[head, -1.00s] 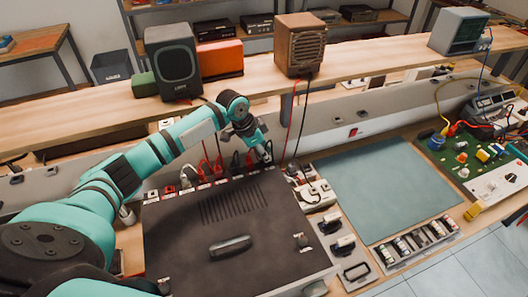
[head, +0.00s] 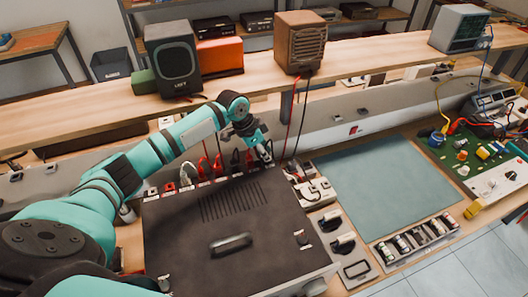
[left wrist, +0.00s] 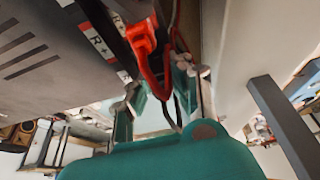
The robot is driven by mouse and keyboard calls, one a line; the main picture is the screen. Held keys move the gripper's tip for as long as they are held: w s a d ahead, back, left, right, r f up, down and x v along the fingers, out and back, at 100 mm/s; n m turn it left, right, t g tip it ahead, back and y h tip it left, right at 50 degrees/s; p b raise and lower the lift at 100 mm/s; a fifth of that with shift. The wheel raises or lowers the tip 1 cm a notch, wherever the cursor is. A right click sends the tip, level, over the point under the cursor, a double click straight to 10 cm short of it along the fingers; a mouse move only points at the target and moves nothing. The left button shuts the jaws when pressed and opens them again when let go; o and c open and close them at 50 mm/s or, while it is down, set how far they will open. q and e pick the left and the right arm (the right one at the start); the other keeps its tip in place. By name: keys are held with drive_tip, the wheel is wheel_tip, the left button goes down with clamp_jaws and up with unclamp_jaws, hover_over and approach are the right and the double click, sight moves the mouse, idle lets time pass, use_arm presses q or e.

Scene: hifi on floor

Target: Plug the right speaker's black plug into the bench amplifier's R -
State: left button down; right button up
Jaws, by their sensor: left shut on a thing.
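The bench amplifier (head: 225,260) is the wide dark box at the front, with labelled terminals along its back edge. The right speaker (head: 300,43) is the brown wooden one on the shelf; red and black leads hang from it. My left gripper (head: 262,152) is at the amplifier's back right, shut on what looks like the black plug, which its fingers mostly hide. In the left wrist view, the gripper (left wrist: 160,88) is beside the R labels (left wrist: 98,38). A red plug (left wrist: 143,40) stands close to it there. Whether the held plug touches the R - terminal cannot be told.
Red, white and black plugs (head: 205,168) crowd the amplifier's back edge left of my gripper. A black speaker (head: 172,62) stands on the shelf (head: 95,108). White socket blocks (head: 318,192) sit just right of the amplifier. The blue-green mat (head: 385,185) is clear.

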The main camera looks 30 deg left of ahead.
use_arm(q)
drive_tip(key=shift+f+p, duration=0.1)
drive_tip(key=shift+p, duration=0.2)
idle(0.8)
drive_tip(key=shift+f+p, duration=0.1)
drive_tip(key=shift+p, duration=0.5)
idle(1.7)
drive_tip(key=c, duration=1.2)
unclamp_jaws()
drive_tip(key=shift+o, duration=0.2)
drive_tip(key=w+d+p+v, duration=0.1)
drive_tip(key=p+v, duration=0.4)
drive_tip(key=v, duration=1.1)
drive_tip(key=shift+r+p, duration=0.35)
drive_tip(key=shift+r, duration=0.3)
